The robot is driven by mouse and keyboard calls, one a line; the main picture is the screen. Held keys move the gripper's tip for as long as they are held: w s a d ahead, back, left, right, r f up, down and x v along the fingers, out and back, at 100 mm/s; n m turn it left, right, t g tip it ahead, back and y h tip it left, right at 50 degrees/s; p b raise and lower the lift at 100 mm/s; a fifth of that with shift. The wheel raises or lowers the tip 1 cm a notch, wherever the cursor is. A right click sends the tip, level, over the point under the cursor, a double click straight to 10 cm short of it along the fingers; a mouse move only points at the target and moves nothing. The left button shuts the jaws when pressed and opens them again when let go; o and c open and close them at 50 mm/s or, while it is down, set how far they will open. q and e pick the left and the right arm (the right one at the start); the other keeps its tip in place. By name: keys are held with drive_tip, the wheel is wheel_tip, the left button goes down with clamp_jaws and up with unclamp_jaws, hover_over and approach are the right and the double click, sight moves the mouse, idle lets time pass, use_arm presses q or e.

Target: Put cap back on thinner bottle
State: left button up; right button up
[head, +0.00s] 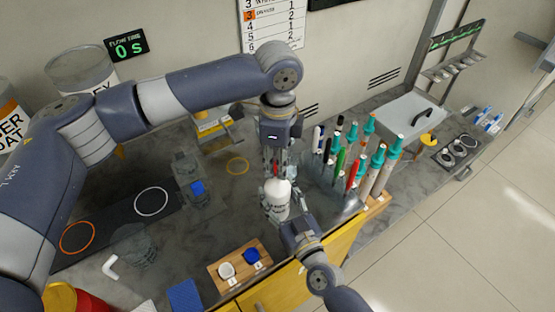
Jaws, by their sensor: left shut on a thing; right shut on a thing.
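The white bottle (277,198) with dark lettering stands out in the middle of the head view, roughly upright. My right gripper (274,211) comes from the lower right and is shut on the bottle's body. My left gripper (279,172) points down directly above the bottle's top, shut on a small red piece that looks like the cap (278,169). The fingers hide most of this piece and the bottle's mouth. I cannot tell whether the cap touches the neck.
A rack of rods with colored ends (352,160) stands close to the right. A wooden block (232,279) with white and blue cups is in front. Clear jars (133,245) and a dark mat (115,222) with ring marks lie left. A grey box (411,117) stands at the back right.

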use_arm(q)
drive_tip(key=shift+f, duration=0.55)
drive_tip(key=m, duration=0.6)
drive_tip(key=shift+m, duration=0.4)
drive_tip(key=m, duration=1.9)
drive_tip(key=o, duration=0.7)
drive_tip(key=shift+f, duration=0.1)
